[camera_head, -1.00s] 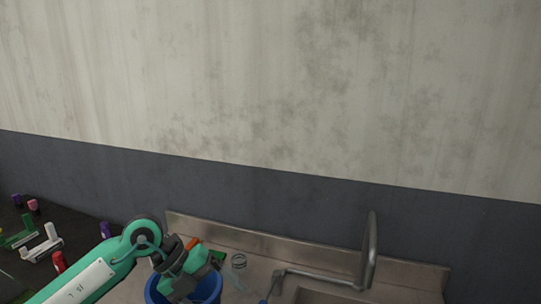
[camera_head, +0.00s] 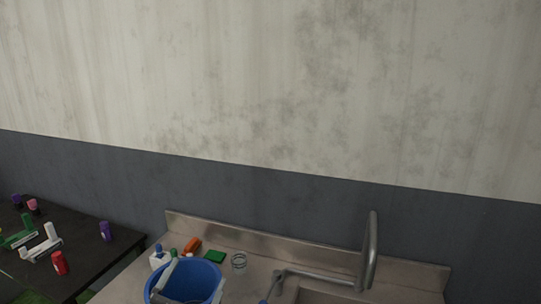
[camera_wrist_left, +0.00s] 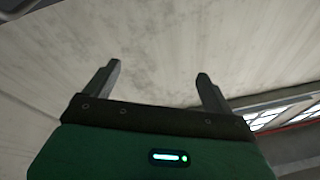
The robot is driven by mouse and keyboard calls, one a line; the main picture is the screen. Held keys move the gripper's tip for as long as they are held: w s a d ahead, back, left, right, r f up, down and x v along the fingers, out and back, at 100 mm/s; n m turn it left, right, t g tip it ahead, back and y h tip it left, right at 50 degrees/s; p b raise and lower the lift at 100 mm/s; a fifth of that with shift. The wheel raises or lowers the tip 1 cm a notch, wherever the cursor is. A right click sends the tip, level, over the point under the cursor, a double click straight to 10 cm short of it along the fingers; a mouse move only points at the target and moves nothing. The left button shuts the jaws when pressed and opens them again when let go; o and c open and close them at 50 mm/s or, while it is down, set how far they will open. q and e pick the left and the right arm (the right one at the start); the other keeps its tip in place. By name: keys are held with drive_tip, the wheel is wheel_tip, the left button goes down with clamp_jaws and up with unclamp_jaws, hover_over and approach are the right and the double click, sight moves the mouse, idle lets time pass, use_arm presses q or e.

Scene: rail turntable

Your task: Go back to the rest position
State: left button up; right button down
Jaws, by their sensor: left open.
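My left gripper (camera_wrist_left: 158,80) shows in the left wrist view. Its two grey fingers stand wide apart with nothing between them, and only pale wall and a window lie beyond. My left arm and gripper do not show in the head view. My right gripper is in neither view.
A steel tap (camera_head: 370,250) rises at the counter's right. A glass (camera_head: 238,262), a green sponge (camera_head: 214,257), an orange item (camera_head: 192,244) and a white bottle (camera_head: 158,258) stand near the bucket.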

use_arm(q)
drive_tip(key=s+a+f+n+g+y, duration=0.3)
drive_tip(key=s+a+f+g, duration=0.1)
drive_tip(key=f, duration=0.5)
drive_tip(key=s+a+f+n+g+y, duration=0.25)
drive_tip(key=s+f+g, duration=0.2)
drive_tip(key=f, duration=0.45)
drive_tip(key=s+a+f+g, duration=0.1)
drive_tip(key=s+f+g, duration=0.35)
drive_tip(key=s, duration=0.45)
drive_tip(key=s+f+g, duration=0.4)
drive_tip(key=s+f, duration=0.1)
drive_tip(key=s, duration=0.4)
wheel_tip(320, 180, down, 33)
drive_tip(key=g+b, duration=0.1)
drive_tip(key=b, duration=0.1)
drive_tip(key=s+a+f+g+b, duration=0.1)
drive_tip(key=s+a+f+b, duration=0.1)
drive_tip(key=s+f, duration=1.7)
wheel_tip(320, 180, down, 3)
drive_tip(key=shift+s+a+r+m+g, duration=0.2)
drive_tip(key=shift+a+m+g, duration=0.15)
drive_tip(key=shift+a, duration=0.35)
